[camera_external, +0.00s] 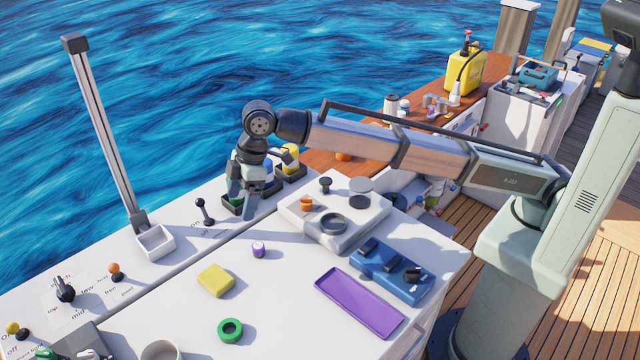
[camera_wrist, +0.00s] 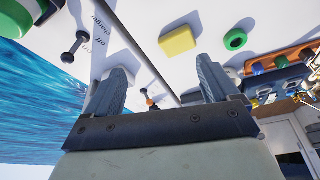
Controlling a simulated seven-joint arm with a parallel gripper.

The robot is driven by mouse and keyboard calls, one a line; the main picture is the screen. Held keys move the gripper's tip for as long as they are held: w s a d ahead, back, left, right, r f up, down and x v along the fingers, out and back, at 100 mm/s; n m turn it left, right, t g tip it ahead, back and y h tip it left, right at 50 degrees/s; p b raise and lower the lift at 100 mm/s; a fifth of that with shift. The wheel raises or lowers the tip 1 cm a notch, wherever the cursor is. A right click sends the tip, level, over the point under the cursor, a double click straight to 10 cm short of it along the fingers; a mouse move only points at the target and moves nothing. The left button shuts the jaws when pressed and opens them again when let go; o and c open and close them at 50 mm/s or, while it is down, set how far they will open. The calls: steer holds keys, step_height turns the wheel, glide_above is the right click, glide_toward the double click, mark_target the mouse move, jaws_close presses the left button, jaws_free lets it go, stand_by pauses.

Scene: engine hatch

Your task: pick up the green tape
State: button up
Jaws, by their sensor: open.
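The green tape (camera_external: 230,330) is a small ring lying flat on the white top, near the front in the external view. It also shows in the wrist view (camera_wrist: 235,39), at the upper right beyond the right finger. My gripper (camera_external: 243,208) points down by the dark bins at the back of the white top, well behind the tape and apart from it. In the wrist view my gripper (camera_wrist: 163,82) has its two fingers spread wide, with nothing held between them.
A yellow block (camera_external: 215,280) and a small purple roll (camera_external: 259,250) lie between my gripper and the tape. A purple tray (camera_external: 358,303) and a blue holder (camera_external: 390,270) are to the right. Levers line the left edge.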

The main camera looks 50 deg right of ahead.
steer(key=s+a+n+y, duration=0.1)
steer(key=s+a+n, duration=0.1)
steer(key=s+a, duration=1.1)
glide_toward(229, 328)
steer(key=f, duration=0.3)
steer(key=shift+w+a+f+g, duration=0.1)
steer(key=shift+w+a+g, duration=0.2)
steer(key=shift+a, duration=0.1)
steer(key=shift+x, duration=2.65)
steer(key=shift+a, duration=0.2)
steer(key=shift+c, duration=0.4)
steer(key=c, duration=1.1)
